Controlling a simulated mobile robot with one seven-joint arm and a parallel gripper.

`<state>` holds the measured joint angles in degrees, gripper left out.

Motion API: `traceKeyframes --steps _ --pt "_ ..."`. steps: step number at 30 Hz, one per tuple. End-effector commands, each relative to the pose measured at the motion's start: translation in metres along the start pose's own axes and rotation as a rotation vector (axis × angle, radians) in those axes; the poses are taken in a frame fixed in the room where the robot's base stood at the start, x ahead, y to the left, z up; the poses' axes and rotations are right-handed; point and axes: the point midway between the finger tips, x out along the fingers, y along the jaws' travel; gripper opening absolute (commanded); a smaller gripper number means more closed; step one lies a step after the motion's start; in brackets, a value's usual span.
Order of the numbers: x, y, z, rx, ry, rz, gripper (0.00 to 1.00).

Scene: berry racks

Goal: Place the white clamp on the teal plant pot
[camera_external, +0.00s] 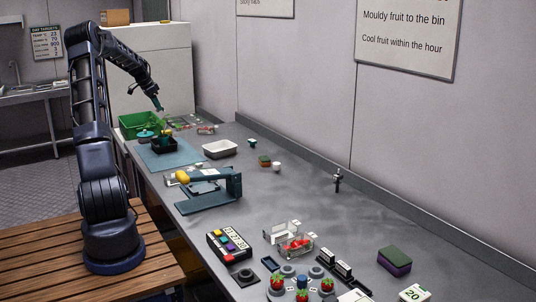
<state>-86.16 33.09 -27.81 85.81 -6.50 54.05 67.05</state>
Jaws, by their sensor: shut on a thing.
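My gripper (158,106) is above the far end of the long grey bench, near the green crate. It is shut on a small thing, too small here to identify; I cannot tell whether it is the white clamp. I cannot make out a white clamp elsewhere on the bench. A small dark teal pot (252,142) stands on the bench near the wall, right of the white tray; it may be the teal plant pot. A flat teal round thing (145,134) lies by the green crate, below and left of my gripper. My gripper is apart from both.
A green crate (131,120) and a dark pot with a plant (162,146) stand near a blue mat (184,157). A white tray (220,149) and a teal-framed device (232,186) are nearer. The bench's middle right is mostly clear.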

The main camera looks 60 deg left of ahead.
Motion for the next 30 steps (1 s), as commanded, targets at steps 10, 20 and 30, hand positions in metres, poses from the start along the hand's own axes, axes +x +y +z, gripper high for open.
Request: traceKeyframes --steps 10,20,30 --pt "0.064 0.0 0.027 -0.001 0.0 0.001 0.2" --pt "0.085 0.0 0.035 -0.001 0.0 0.001 0.2" --pt "0.116 0.0 0.048 0.0 0.0 -0.001 0.2"
